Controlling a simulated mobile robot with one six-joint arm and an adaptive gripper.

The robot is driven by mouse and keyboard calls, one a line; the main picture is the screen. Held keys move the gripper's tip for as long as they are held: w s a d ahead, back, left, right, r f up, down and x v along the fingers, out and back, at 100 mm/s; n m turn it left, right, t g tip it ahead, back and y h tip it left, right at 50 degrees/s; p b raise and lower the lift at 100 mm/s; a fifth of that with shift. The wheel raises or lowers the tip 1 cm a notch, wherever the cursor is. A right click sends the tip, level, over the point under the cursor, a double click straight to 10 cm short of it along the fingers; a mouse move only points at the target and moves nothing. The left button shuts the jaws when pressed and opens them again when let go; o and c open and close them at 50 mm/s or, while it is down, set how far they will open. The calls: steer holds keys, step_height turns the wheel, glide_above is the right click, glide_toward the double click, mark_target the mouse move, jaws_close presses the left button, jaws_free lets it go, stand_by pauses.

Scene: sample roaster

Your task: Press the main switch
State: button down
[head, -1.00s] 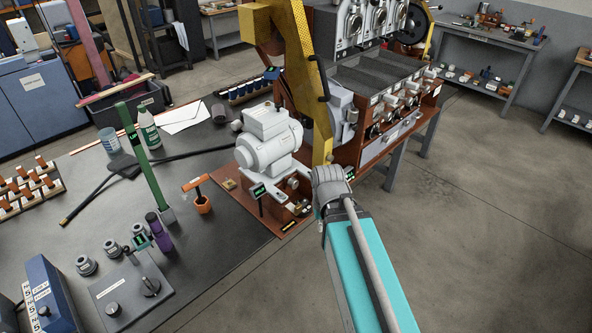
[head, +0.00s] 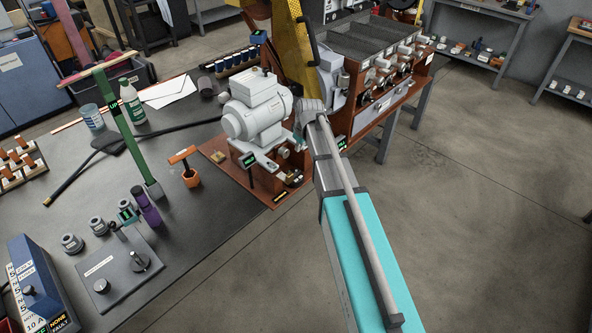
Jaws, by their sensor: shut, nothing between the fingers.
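I cannot pick out the main switch for certain. The sample roaster (head: 388,72), a reddish-brown frame with a row of grey drums and knobs, stands at top centre. A pale grey motor (head: 257,108) sits on a brown base left of my arm. Small lit displays show on the motor stand (head: 248,160) and at the roaster's near corner (head: 341,143). My teal arm reaches up from the bottom right. My gripper (head: 299,134) is at its far end, beside the motor's right side. It is mostly hidden by my wrist, looks shut and holds nothing I can see.
The dark bench (head: 190,222) holds a green post (head: 120,125), an orange-handled tool (head: 188,172), a grey plate with knobs (head: 118,275) and a blue box with a dial (head: 40,288). A yellow column (head: 292,50) rises behind the motor. The floor at right is clear.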

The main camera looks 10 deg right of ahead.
steer(key=shift+w+f, duration=0.15)
steer(key=shift+f, duration=0.05)
stand_by(0.4)
steer(key=b, duration=1)
glide_above(295, 171)
steer(key=s, duration=0.1)
steer(key=f, duration=0.9)
steer(key=shift+a+f, duration=0.2)
steer(key=shift+f, duration=0.05)
steer(key=shift+w+d+f+b, duration=0.15)
steer(key=shift+d+f+b, duration=0.05)
steer(key=shift+f+b, duration=0.7)
steer(key=shift+w+d+f+b, duration=0.1)
steer(key=shift+d+f+b, duration=0.05)
steer(key=shift+f+b, duration=0.7)
